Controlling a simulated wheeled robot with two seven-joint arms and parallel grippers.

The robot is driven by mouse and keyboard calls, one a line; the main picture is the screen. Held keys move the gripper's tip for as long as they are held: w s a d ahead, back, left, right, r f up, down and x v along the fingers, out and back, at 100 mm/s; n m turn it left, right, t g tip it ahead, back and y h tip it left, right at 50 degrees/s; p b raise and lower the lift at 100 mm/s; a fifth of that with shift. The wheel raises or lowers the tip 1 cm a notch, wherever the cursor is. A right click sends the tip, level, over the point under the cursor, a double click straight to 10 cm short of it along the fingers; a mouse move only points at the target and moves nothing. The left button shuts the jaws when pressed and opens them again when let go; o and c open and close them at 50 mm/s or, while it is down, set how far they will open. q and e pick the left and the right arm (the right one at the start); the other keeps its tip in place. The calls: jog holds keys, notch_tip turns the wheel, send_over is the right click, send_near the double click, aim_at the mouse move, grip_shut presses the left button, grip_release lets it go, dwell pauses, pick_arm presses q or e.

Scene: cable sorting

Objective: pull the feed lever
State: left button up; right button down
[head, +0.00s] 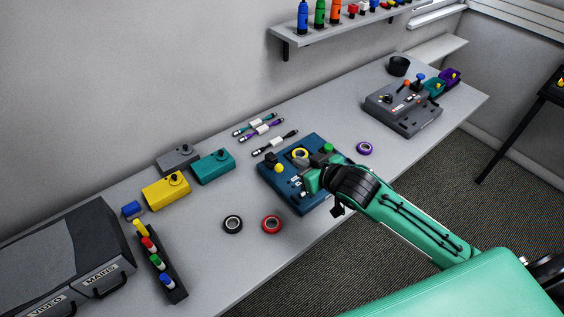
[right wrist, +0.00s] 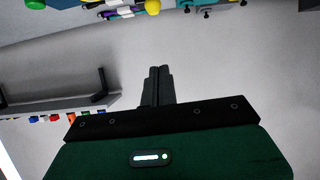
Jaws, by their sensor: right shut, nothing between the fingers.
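A dark blue control box (head: 283,190) stands at the middle of the bench. I cannot tell for certain which part is the feed lever. My right gripper (head: 311,183) is over the right part of this box and hides some of it. In the right wrist view its fingers (right wrist: 158,76) are together and empty. A yellow ball (right wrist: 152,7) and a green knob (right wrist: 36,4) show at that view's top edge. My left gripper is out of view.
Behind the box lie several cables (head: 262,131). Teal (head: 212,169) and yellow (head: 166,191) boxes stand left. Black (head: 232,224) and red (head: 271,224) tape rolls lie in front, a purple roll (head: 364,149) right. A grey control box (head: 404,111) stands farther right.

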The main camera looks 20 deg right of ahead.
jog(key=shift+w, duration=0.15)
jog(key=p, duration=0.4)
send_over(281, 169)
notch_tip(281, 169, down, 4)
jog(key=shift+r, duration=0.25)
jog(key=f, duration=0.3)
jog(key=f+p, duration=0.1)
jog(key=shift+s+d+f, duration=0.1)
jog(key=shift+s+f, duration=0.05)
jog(key=shift+s, duration=0.15)
jog(key=shift+d+f, duration=0.1)
